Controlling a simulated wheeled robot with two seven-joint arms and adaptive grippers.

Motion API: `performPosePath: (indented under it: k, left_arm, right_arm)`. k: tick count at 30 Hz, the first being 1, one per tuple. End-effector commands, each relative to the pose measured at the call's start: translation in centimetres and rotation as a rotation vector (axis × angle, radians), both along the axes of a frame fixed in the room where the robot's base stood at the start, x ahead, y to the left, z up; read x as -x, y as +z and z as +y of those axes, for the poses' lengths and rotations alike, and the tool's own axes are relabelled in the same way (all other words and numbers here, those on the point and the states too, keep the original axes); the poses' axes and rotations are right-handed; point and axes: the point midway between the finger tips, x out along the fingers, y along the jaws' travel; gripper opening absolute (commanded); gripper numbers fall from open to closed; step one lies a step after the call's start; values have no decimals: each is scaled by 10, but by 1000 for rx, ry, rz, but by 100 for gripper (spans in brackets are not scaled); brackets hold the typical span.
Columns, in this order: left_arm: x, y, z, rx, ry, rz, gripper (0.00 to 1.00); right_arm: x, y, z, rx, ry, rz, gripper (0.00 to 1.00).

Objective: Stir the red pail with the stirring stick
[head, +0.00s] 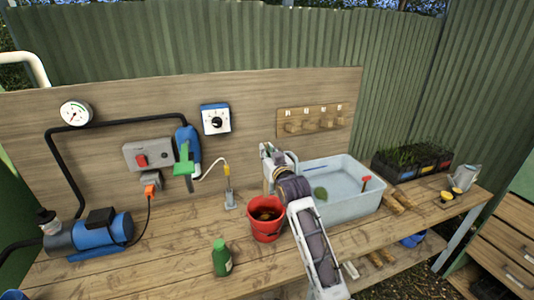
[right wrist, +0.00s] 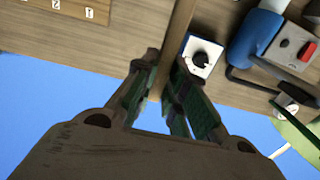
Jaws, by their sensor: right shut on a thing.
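The red pail (head: 264,230) stands upright on the wooden bench, with brown contents showing inside its rim. My right gripper (head: 267,165) is above and behind the pail, near the left end of the grey basin. In the right wrist view, its two fingers (right wrist: 167,90) are shut on a long wooden stick, the stirring stick (right wrist: 183,22), which runs up between them. In the head view I cannot make out the stick, and whether it touches the pail cannot be told. My left gripper is not in view.
A grey basin (head: 345,208) stands right of the pail, behind my right forearm. A green bottle (head: 221,262) stands in front, left of the pail. A blue pump (head: 92,233) is at the left. The bench between pump and bottle is mostly clear.

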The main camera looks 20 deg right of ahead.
Motion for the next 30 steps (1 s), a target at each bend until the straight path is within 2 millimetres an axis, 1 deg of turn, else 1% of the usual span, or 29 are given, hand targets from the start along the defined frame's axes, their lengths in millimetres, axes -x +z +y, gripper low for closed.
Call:
performPosePath:
  k: [11, 30]
  left_arm:
    - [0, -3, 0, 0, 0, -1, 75]
    - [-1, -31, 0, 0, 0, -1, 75]
  right_arm:
    - [0, -3, 0, 1, 0, 0, 0]
    - [0, -33, 0, 1, 0, 0, 0]
